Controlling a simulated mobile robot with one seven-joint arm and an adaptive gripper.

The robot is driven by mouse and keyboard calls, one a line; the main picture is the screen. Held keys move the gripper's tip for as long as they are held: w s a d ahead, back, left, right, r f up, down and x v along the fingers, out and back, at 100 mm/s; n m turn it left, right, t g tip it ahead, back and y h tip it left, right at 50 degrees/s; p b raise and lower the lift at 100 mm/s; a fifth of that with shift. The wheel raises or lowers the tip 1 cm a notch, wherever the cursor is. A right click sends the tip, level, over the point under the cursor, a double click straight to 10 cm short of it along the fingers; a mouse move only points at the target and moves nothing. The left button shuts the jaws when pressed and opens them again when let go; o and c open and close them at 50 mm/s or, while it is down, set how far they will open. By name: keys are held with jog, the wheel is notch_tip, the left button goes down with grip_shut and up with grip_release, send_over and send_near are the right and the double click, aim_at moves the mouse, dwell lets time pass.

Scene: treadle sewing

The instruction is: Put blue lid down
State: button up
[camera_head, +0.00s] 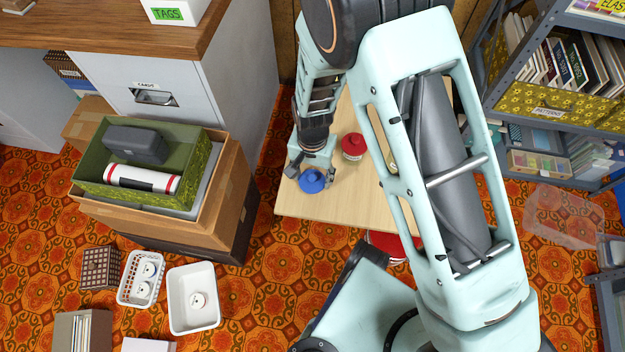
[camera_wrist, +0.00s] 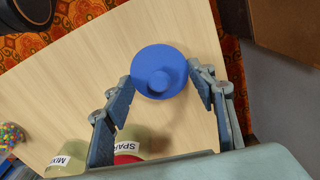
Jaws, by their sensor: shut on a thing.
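The blue lid (camera_head: 312,182) is a round disc with a raised knob, at the near left part of the light wooden table (camera_head: 305,211). In the wrist view the lid (camera_wrist: 172,86) lies between the two fingertips of my gripper (camera_wrist: 162,74), knob facing the camera. My gripper (camera_head: 311,176) is shut on it, one finger at each side. I cannot tell whether the lid touches the table or hangs just above it. Its underside is hidden.
A jar with a red lid (camera_head: 353,146) stands behind and right of the blue lid. Labelled containers (camera_wrist: 66,158) and a bowl of coloured beads (camera_wrist: 9,135) show in the wrist view. Stacked boxes (camera_head: 240,190) stand left of the table. The tabletop around the lid is bare.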

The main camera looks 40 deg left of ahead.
aim_at(313, 176)
jog(key=shift+d+f, duration=0.1)
jog(key=shift+f, duration=1)
jog(key=shift+f+b, duration=0.2)
jog(key=shift+b, duration=0.2)
jog(key=o, duration=0.8)
jog(key=shift+r, duration=0.2)
notch_tip(313, 176, up, 12)
jog(key=p, duration=0.4)
jog(key=shift+p, duration=0.35)
